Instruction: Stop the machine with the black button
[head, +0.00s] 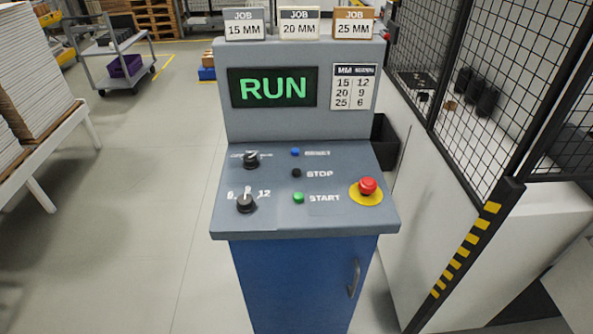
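The black button (296,173) is on the sloped top of the control console (222,215), beside the label STOP. A blue button (295,152) is just above it and a green button (298,197), labelled START, just below it. A red mushroom button (367,186) on a yellow disc is to the right. Two black knobs, an upper one (251,160) and a lower one (245,204), are on the left. The screen (273,88) reads RUN in green. Neither of my grippers shows in the head view.
Three job cards, 15 MM (244,25), 20 MM (299,24) and 25 MM (353,24), stand on the console's top. A black mesh fence (500,90) is close on the right. Stacked boards on a table (62,140) are at left. The floor between is clear.

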